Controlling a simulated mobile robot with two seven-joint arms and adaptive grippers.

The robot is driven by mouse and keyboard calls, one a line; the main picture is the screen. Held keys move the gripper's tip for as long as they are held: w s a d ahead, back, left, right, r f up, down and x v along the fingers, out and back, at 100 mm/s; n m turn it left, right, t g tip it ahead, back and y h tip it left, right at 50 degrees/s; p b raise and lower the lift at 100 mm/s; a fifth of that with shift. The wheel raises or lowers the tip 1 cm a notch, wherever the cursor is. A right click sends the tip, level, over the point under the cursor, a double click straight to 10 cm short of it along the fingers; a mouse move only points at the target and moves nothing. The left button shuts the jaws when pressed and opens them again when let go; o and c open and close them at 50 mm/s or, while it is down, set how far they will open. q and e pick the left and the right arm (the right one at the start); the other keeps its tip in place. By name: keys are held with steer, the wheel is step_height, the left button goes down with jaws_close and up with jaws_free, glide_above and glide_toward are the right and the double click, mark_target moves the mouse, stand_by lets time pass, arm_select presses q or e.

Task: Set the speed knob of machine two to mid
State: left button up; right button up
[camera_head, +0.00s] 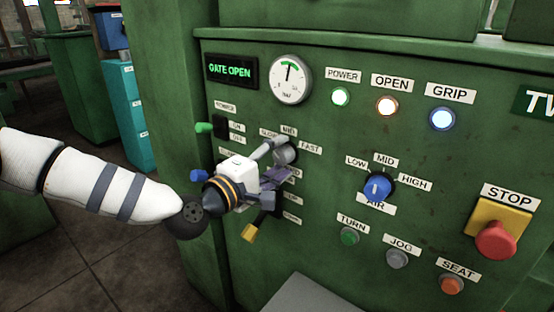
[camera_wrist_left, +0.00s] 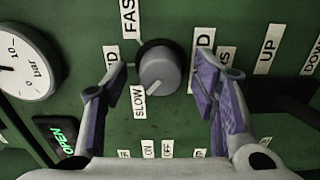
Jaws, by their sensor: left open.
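The grey speed knob (camera_head: 286,152) sits on the green machine panel, with SLOW, MID and FAST labels around its upper side. It also shows in the left wrist view (camera_wrist_left: 158,70), where a pale mark on its rim seems to face SLOW. My left gripper (camera_head: 280,161) is in front of the knob and partly covers it. In the left wrist view its purple-padded fingers (camera_wrist_left: 161,83) are open, one on each side of the knob, with gaps between. My right gripper is not in view.
A blue AIR knob (camera_head: 377,187) with LOW, MID and HIGH labels is to the right. A red STOP button (camera_head: 496,240) is at lower right. A green-tipped lever (camera_head: 204,128) and a yellow-tipped lever (camera_head: 249,233) stick out near my gripper. A pressure gauge (camera_head: 291,79) is above.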

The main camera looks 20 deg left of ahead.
arm_select(q)
steer(key=c, duration=1.2)
steer(key=shift+o, duration=0.2)
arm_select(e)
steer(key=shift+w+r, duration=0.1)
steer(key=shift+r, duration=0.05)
arm_select(q)
steer(key=m+p, duration=0.1)
steer(key=m, duration=0.1)
steer(key=m+p, duration=0.1)
steer(key=m, duration=0.1)
steer(key=shift+r+m, duration=0.2)
steer(key=shift+m, duration=0.2)
steer(key=m, duration=0.3)
steer(key=shift+p, duration=0.4)
steer(key=shift+f+m+p, duration=0.15)
steer(key=shift+m+p, duration=0.15)
steer(key=shift+m, duration=0.6)
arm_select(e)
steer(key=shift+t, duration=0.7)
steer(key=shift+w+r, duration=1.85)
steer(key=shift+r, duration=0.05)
arm_select(q)
steer(key=shift+f, duration=0.1)
